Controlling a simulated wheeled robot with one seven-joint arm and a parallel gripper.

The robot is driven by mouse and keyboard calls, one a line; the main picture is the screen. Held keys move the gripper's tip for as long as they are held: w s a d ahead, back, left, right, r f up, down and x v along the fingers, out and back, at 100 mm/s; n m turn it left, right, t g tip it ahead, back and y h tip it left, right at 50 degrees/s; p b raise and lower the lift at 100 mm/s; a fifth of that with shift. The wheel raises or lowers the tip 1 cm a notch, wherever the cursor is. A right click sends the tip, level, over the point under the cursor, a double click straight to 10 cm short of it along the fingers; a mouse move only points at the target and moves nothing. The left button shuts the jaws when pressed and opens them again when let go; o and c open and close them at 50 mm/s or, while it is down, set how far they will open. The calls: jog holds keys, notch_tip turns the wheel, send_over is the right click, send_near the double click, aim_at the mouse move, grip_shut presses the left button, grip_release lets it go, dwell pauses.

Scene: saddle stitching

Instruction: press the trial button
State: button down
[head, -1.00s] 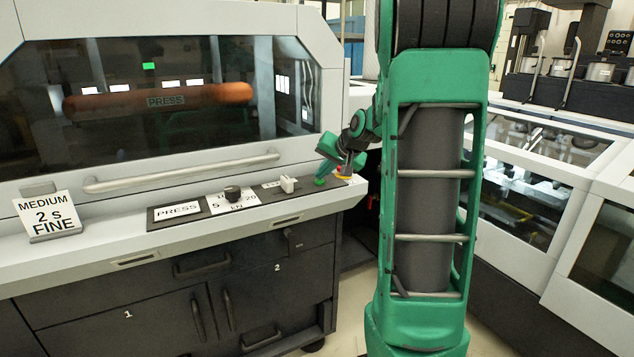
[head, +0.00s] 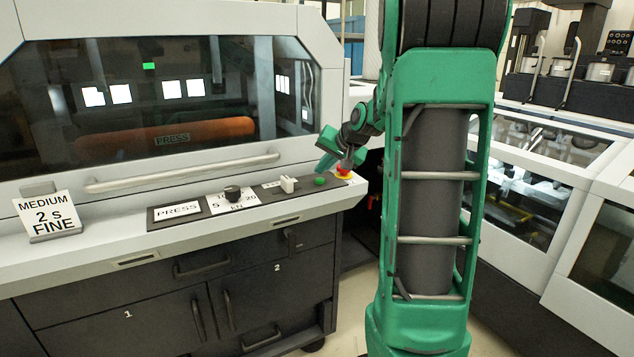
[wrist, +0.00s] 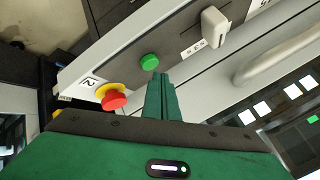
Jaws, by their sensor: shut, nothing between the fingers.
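A green round button (head: 320,181) sits on the dark control strip at the right end of the press's ledge. It also shows in the wrist view (wrist: 149,62). My gripper (head: 326,160) is above the strip, with its green fingers shut and empty. In the wrist view the closed fingertips (wrist: 160,77) lie just below the green button in the picture. In the head view there is a gap between fingers and button. The button's own label is not readable.
A red stop button on a yellow base (wrist: 114,98) stands close beside the green one. A white lever switch (head: 288,184), a black knob (head: 232,193) and a MEDIUM 2 s FINE sign (head: 47,215) are further left. A handle bar (head: 180,172) runs behind them.

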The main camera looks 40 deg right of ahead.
aim_at(322, 180)
jog(key=shift+r, duration=0.1)
jog(key=shift+r, duration=2.4)
